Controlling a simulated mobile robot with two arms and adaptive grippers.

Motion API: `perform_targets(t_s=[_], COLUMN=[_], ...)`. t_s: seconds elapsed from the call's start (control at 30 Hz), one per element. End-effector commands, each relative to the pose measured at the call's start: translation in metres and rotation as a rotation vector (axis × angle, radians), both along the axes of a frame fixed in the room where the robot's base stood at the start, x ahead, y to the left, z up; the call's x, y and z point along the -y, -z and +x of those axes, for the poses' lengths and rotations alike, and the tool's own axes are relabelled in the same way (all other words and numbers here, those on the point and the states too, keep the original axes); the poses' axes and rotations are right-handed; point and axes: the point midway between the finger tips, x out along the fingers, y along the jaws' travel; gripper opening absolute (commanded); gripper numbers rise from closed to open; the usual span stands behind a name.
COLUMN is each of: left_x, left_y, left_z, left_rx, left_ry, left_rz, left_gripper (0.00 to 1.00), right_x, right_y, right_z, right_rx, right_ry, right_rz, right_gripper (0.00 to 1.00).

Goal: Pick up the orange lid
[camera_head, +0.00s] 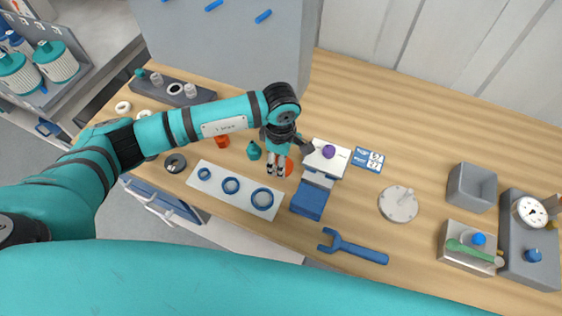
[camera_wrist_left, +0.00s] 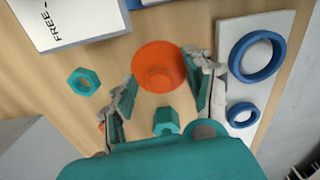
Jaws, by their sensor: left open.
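The orange lid (camera_wrist_left: 158,66) lies on the wooden worktop, round with a raised ring in its middle. In the head view the orange lid (camera_head: 289,167) is partly hidden behind my left gripper (camera_head: 276,171). In the left wrist view my left gripper (camera_wrist_left: 160,76) is open, with one finger on each side of the lid's near part. The fingers appear above or beside it; I cannot tell whether they touch it. Nothing is held. My right gripper is not in view.
A teal hexagonal piece (camera_wrist_left: 166,121) and a teal hex nut (camera_wrist_left: 83,82) lie close to the lid. A white plate with blue rings (camera_head: 217,192) is at the front left. A white-and-blue block (camera_head: 309,202) stands to the right. A blue wrench (camera_head: 352,247) lies near the front edge.

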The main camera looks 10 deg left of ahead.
Motion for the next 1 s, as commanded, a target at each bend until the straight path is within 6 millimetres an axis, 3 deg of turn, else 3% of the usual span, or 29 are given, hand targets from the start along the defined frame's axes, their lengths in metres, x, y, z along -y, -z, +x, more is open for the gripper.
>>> perform_targets(t_s=[0.17, 0.57, 0.87, 1.0], left_x=[0.0, 0.0, 0.0, 0.0], left_y=[0.0, 0.0, -0.001, -0.014], left_z=[0.0, 0.0, 0.0, 0.001], left_rx=[0.0, -0.001, 0.0, 0.003], left_ry=[0.0, 0.0, 0.0, 0.001], left_rz=[0.0, 0.0, -0.001, -0.002], left_gripper=[0.52, 0.0, 0.0, 0.0], right_x=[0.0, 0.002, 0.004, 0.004], right_y=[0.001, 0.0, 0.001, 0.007], right_z=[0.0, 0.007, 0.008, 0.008], right_rx=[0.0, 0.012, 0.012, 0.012], right_ry=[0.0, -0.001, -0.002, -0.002], right_rz=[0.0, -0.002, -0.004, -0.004], right_gripper=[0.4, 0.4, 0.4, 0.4])
